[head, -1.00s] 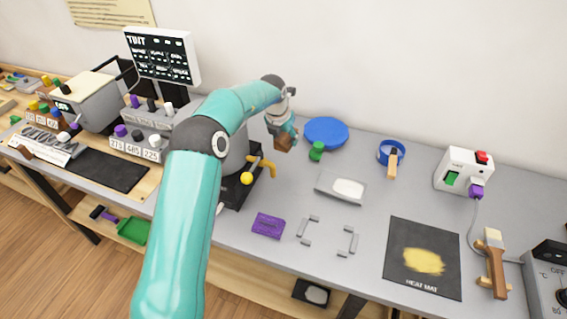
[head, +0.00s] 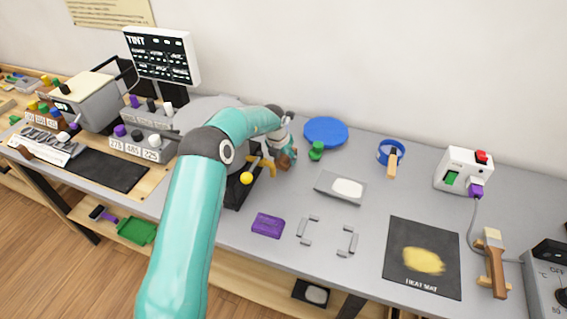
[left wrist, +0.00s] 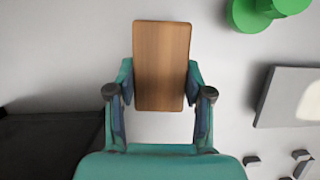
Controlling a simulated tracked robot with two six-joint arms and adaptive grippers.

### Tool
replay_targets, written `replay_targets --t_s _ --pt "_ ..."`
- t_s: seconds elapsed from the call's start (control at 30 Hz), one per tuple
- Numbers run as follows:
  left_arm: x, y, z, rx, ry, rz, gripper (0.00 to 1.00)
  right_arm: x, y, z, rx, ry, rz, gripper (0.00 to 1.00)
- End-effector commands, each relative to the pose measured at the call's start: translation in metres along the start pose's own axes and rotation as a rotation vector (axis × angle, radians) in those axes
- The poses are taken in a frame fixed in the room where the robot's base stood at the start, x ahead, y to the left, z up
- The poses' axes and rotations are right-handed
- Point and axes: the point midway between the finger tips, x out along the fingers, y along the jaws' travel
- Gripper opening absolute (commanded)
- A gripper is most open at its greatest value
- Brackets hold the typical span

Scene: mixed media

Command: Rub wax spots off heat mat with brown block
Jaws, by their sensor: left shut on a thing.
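A brown block (left wrist: 162,66) is held upright between the fingers of my left gripper (left wrist: 160,95) in the left wrist view. In the head view the block (head: 287,160) shows at the tip of my left gripper (head: 284,150), beside the grey machine and left of the green knob. Whether the block touches the table cannot be told. The black heat mat (head: 404,240) lies flat at the table's front right, well away from the block. A yellow wax patch (head: 424,261) covers the mat's lower middle. My right gripper is not in view.
A grey tray with a white pad (head: 341,187), grey corner brackets (head: 347,242) and a purple block (head: 268,225) lie between gripper and mat. A blue disc (head: 326,132) is behind.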

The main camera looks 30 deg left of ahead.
Motion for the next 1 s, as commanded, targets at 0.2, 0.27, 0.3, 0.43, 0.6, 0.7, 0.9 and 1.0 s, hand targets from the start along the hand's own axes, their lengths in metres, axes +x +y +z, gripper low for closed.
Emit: replay_targets --t_s 0.2,0.27,0.3,0.43,0.6,0.7,0.9,1.0 --pt "0.0039 0.0 -0.0015 0.0 0.0 0.0 0.0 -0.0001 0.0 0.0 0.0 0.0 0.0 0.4" --pt "0.004 0.0001 -0.0015 0.0 0.0 0.0 0.0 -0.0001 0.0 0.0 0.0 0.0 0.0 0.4" --pt "0.0039 0.0 -0.0015 0.0 0.0 0.0 0.0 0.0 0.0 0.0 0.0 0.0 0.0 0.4" --pt "0.0038 0.0 -0.0015 0.0 0.0 0.0 0.0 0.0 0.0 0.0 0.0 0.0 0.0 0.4" --pt "0.0046 0.0 -0.0018 0.0 0.0 0.0 0.0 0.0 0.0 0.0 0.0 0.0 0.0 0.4" --pt "0.006 0.0 -0.0024 0.0 0.001 0.0 0.0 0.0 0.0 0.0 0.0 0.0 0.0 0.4" --pt "0.006 0.0 -0.0024 0.0 0.001 0.0 0.59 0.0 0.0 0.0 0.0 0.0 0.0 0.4" --pt "0.006 -0.0001 -0.0023 0.0 0.0 0.0 0.59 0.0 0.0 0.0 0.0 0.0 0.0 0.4"
